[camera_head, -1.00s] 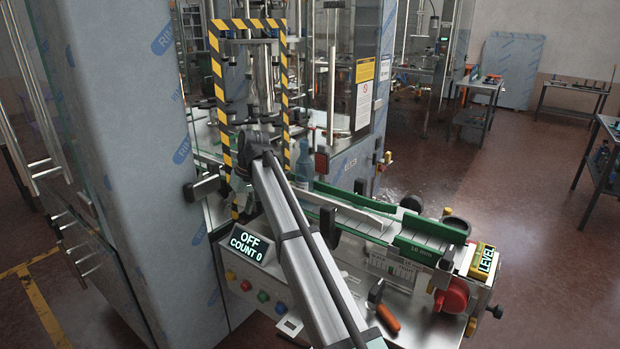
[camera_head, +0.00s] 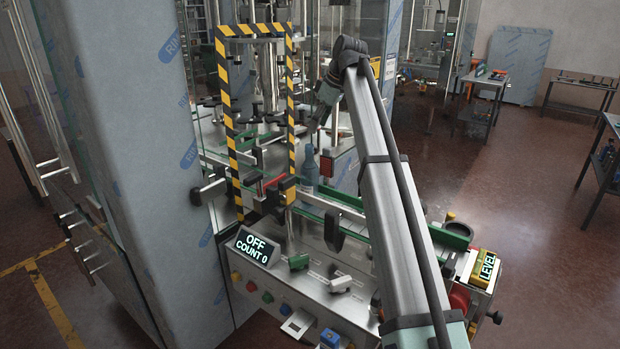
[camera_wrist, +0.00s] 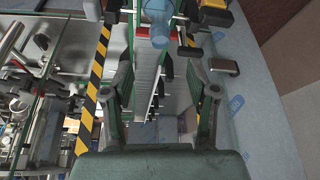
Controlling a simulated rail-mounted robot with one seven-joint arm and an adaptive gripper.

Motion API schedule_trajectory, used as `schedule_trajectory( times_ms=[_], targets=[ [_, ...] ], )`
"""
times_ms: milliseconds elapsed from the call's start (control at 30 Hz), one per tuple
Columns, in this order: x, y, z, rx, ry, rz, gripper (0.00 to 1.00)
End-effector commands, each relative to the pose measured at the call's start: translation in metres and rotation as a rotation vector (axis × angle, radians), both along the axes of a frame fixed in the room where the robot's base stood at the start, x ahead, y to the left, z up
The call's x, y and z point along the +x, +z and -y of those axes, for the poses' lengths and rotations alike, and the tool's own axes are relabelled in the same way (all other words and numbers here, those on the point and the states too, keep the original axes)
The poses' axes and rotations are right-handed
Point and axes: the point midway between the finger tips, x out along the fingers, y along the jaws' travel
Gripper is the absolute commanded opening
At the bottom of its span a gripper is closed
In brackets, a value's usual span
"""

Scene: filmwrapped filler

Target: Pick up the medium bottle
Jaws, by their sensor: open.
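A translucent blue bottle (camera_head: 308,174) stands upright on the conveyor, just right of the striped frame. It is the only bottle I can make out, and its size class cannot be told. It also shows at the top of the wrist view (camera_wrist: 157,22), partly cut off by the picture edge. My gripper (camera_wrist: 160,78) is open, with its two fingers apart and no object between them. In the head view my gripper (camera_head: 318,112) hangs from the arm's end, above and slightly right of the bottle, apart from it.
The yellow-black striped frame (camera_head: 228,110) stands left of the bottle. A green-sided conveyor guide (camera_head: 452,237) runs toward the front right. A display box (camera_head: 253,246) reads OFF, COUNT 0. A tall film-wrapped cabinet (camera_head: 120,150) fills the left. Several small parts lie on the front panel.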

Motion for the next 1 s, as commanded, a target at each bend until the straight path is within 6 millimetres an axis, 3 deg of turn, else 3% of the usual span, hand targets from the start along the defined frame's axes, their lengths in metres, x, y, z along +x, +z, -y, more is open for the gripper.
schedule_trajectory(
  times_ms=[300,667,1000],
  targets=[
    [0.006,-0.049,-0.020,0.000,0.001,-0.002,0.58],
    [0.008,-0.066,-0.026,0.000,0.001,-0.002,0.58],
    [0.013,-0.104,-0.039,0.000,0.001,-0.002,0.58]
  ],
)
